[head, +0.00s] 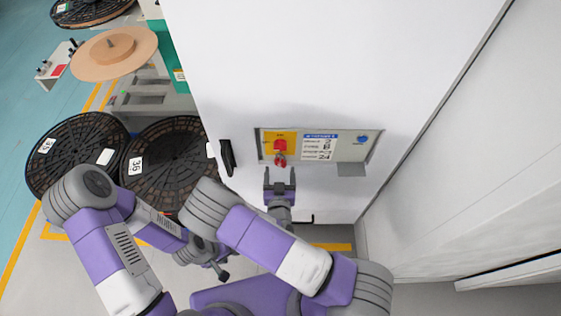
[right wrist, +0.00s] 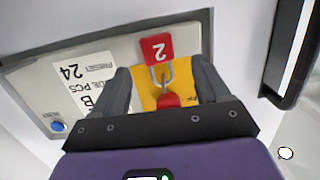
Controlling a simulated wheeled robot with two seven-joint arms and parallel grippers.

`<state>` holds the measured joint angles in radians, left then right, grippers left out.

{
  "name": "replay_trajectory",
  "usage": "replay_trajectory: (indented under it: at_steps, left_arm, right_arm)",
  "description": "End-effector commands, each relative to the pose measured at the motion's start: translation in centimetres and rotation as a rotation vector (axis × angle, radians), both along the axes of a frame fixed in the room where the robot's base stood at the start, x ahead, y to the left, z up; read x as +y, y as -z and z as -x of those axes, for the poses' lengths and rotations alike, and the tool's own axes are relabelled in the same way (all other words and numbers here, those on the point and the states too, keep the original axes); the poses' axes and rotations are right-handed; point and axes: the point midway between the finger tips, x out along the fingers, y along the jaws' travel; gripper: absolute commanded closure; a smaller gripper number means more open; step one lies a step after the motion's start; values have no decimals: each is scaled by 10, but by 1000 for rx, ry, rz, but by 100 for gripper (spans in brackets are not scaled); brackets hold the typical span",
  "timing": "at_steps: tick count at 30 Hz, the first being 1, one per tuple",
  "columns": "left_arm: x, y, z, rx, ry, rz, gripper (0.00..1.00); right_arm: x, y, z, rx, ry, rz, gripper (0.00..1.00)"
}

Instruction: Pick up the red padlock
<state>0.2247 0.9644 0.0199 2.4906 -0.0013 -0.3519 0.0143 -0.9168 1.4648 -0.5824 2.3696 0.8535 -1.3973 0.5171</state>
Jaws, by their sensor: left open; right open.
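The red padlock (head: 280,160) hangs by its metal shackle from a red switch handle (head: 280,145) on a yellow plate in the wall panel. In the right wrist view the padlock (right wrist: 158,48) shows a white "2", upside down. My right gripper (head: 280,173) is open and empty just below the padlock in the head view. In the right wrist view its fingers (right wrist: 161,75) flank the shackle, with the padlock body beyond the tips. I cannot tell the remaining depth. My left gripper (head: 221,270) is low at the left, away from the panel.
The grey panel (head: 370,138) has a label and a blue button (head: 361,140) on the white cabinet (head: 330,60). A black handle (head: 227,157) sticks out left of the panel. Black reels (head: 165,155) stand on the floor at left.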

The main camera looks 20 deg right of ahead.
Motion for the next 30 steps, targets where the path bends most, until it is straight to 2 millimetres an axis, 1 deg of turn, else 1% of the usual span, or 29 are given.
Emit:
replay_trajectory:
  at_steps: [1,3,6,9,14,15,20,24,27,28,29,30]
  left_arm:
    - [0,0,0,0,0,0,57]
    - [0,1,0,0,0,0,57]
    - [0,1,0,0,0,0,57]
    - [0,1,0,0,0,0,57]
    - [0,1,0,0,0,0,57]
    - [0,1,0,0,0,0,57]
    - [0,1,0,0,0,0,57]
    - [0,1,0,0,0,0,57]
    - [0,1,0,0,0,0,57]
    - [0,1,0,0,0,0,57]
    - [0,1,0,0,0,0,57]
    - [0,1,0,0,0,0,57]
  right_arm:
    - [-4,1,-8,-3,2,0,25]
    - [-7,2,-18,-1,1,-1,25]
    - [-10,4,-28,0,1,-1,25]
    - [-11,5,-32,2,0,-1,25]
    - [-11,5,-33,2,0,-1,25]
    - [-11,5,-33,2,0,-1,26]
    - [-11,5,-32,2,0,-1,51]
    - [-11,5,-32,2,0,-2,72]
    - [-11,5,-32,2,0,-2,86]
    - [-11,4,-33,2,0,-2,86]
    - [-11,4,-33,2,0,-2,91]
    - [-11,4,-33,2,0,-2,91]
